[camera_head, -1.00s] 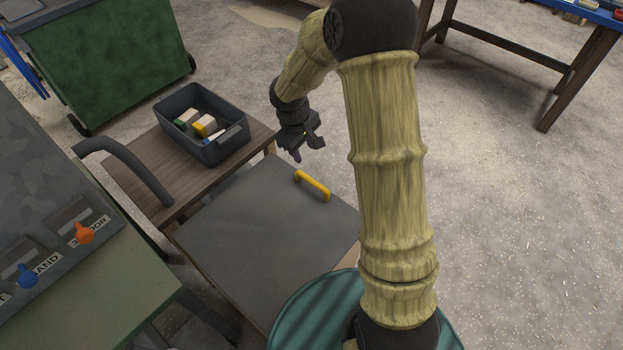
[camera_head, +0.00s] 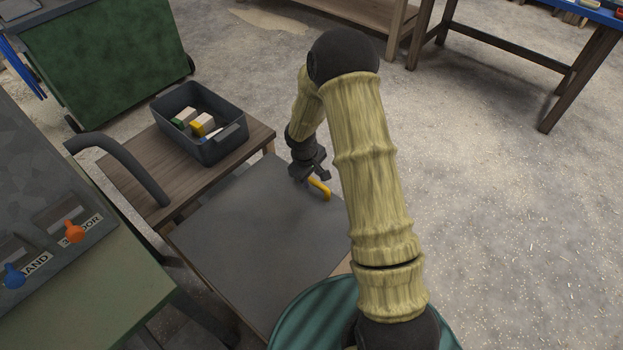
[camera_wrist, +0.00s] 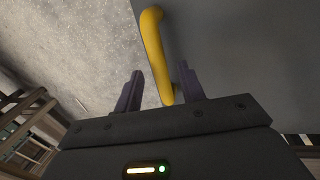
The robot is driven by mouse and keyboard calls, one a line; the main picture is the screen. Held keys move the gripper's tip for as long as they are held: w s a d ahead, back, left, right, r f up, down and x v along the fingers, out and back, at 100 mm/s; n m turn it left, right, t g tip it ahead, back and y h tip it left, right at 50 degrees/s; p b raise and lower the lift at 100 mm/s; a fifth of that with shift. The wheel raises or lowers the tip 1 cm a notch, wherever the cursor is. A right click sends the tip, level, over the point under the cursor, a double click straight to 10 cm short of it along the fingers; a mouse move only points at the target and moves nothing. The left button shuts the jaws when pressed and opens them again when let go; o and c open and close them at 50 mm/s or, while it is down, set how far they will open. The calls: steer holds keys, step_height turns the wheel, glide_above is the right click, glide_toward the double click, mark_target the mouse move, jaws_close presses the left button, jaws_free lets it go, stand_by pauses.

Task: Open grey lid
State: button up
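The grey lid (camera_head: 255,235) lies flat and closed on a low wooden table or box. A yellow bar handle (camera_head: 320,187) sits near its far right edge; my gripper hides part of it in the head view. My gripper (camera_head: 310,178) is at the handle's far end. In the wrist view the lid (camera_wrist: 245,60) fills the right side. The yellow handle (camera_wrist: 155,45) runs down to between the two dark fingertips of my gripper (camera_wrist: 158,88). The fingers are apart, with a gap left of the handle. Whether either finger touches it cannot be told.
A dark bin (camera_head: 165,110) with several blocks stands on the wooden top (camera_head: 125,175) beyond the lid. A curved dark pipe (camera_head: 125,160) and a panel with orange and blue knobs are at the left. Concrete floor (camera_head: 480,190) is open to the right.

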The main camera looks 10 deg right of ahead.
steer(key=shift+f, duration=0.5)
steer(key=shift+c, duration=0.4)
jaws_close()
steer(key=shift+w+r, duration=0.1)
